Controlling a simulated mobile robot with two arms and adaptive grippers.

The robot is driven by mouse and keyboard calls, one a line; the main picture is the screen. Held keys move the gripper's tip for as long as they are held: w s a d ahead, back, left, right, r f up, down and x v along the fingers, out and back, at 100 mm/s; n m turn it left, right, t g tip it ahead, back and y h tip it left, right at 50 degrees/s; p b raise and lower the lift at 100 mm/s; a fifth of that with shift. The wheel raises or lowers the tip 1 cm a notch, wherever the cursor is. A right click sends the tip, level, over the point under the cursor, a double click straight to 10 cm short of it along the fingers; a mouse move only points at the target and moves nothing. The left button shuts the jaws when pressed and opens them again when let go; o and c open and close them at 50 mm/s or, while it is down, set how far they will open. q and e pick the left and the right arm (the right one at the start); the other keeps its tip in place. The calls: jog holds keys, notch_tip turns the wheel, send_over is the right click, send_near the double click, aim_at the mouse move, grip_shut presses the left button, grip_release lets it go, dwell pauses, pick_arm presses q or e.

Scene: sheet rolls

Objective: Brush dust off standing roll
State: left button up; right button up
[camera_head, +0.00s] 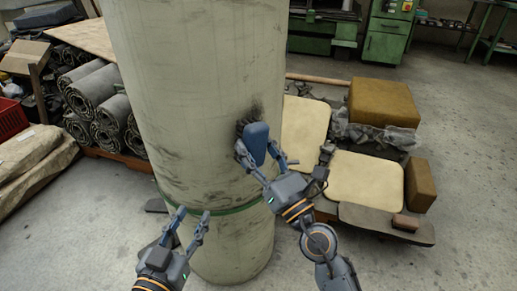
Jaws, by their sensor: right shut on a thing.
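A tall pale roll (180,95) stands upright on the floor in the middle of the head view, with a green band (234,209) around its lower part. Dark dust smudges mark its surface, with a dark patch around the brush. My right gripper (262,158) is shut on a brush with a blue back (257,140), at the roll's right side. The brush's dark bristles face the roll and appear to touch it. My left gripper (190,222) is in front of the roll's lower part near the band, empty, with its fingers apart.
Grey rolled sheets (95,90) are stacked at the left, with a red crate (12,118) and wrapped bundles (35,155) nearby. At the right, cream pads (365,180) and brown foam blocks (384,102) lie on a low platform. Green machines stand behind. Floor at the lower right is clear.

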jog(key=shift+w+a, duration=0.25)
jog(key=shift+w+a, duration=0.2)
jog(key=shift+w, duration=0.05)
